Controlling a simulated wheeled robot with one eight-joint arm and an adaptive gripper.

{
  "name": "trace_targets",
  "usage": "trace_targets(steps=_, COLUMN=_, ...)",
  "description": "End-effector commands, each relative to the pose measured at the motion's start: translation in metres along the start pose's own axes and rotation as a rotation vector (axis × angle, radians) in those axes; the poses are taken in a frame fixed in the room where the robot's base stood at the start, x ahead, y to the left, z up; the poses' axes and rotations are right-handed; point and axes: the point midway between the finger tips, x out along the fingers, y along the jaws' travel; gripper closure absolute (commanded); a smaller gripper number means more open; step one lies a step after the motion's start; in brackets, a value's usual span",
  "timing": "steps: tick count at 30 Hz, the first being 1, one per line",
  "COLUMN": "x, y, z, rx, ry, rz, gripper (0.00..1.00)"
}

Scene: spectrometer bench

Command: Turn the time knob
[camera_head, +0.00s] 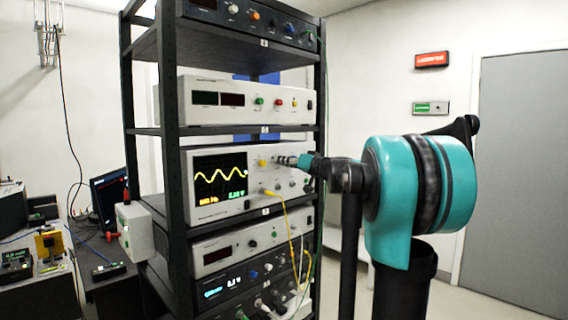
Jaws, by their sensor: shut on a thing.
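The oscilloscope (258,205) stands on a middle shelf of the rack, its screen (219,178) showing a yellow wave and green and yellow readouts. My gripper (290,160) reaches in from the right to the upper right of its front panel. It is shut on a small knob there, taken to be the time knob. The fingers mostly hide this knob, and no label is readable. A yellow knob (262,163) sits just left of the fingertips, apart from them. Other small knobs lie below.
The black rack (174,130) holds other instruments above and below. A yellow cable (286,215) hangs from the oscilloscope's lower panel. A white box (135,231) is on the rack's left side. A cluttered bench is at left; a grey door (515,170) is at right.

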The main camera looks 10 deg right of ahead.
Motion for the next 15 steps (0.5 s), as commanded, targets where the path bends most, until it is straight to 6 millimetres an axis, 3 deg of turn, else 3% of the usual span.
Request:
trace_targets(steps=6, x=-0.0003, y=0.0, z=0.001, rx=-0.001, ry=-0.002, rz=0.0, gripper=0.6)
trace_targets(steps=15, x=-0.0022, y=0.0002, z=0.0003, rx=0.0, ry=0.0, rz=0.001, gripper=0.6)
